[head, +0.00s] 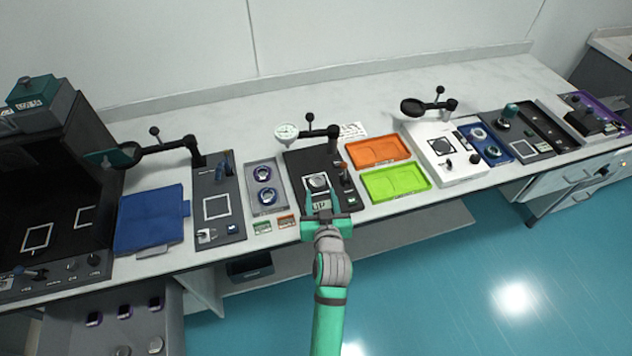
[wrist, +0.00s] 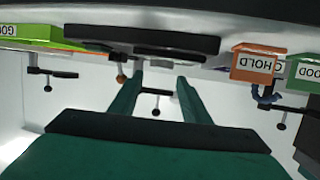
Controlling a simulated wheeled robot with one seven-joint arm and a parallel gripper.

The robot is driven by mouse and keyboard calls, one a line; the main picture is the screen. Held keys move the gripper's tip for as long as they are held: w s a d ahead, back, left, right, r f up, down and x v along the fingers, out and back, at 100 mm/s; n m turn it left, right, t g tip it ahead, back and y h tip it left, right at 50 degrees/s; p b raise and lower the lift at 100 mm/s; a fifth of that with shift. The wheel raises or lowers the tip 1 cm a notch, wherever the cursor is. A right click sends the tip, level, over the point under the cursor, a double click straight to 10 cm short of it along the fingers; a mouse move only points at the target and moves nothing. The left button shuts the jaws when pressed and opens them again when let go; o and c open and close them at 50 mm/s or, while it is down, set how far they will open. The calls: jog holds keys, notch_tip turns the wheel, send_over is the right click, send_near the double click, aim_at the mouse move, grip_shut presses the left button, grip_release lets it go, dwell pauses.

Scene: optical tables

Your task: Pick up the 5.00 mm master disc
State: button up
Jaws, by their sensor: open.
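A small round silver disc (head: 317,181) sits in a pale square frame on the black gauge station (head: 331,163). No 5.00 mm marking is readable, so I cannot tell whether it is the master disc. My gripper (head: 320,197) is open, at the station's front edge, with its fingers pointing towards the disc. In the wrist view my gripper (wrist: 160,80) shows two parted green fingers with nothing visibly held. A dark slab (wrist: 140,40) lies above them in that picture; the disc cannot be made out there.
A grey tray with two ringed discs (head: 264,173) stands left. Orange (head: 378,152) and lime (head: 396,184) trays stand right. Small green (head: 262,227) and orange (head: 286,222) labelled blocks stand at the front left.

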aim_at(317, 180)
jog(key=shift+f+x, duration=0.2)
jog(key=shift+x, duration=2.9)
jog(key=shift+s+a, duration=0.1)
jog(key=shift+a, duration=0.1)
jog(key=c, duration=0.9)
jog(key=shift+c, duration=0.4)
jog(key=shift+r, duration=0.15)
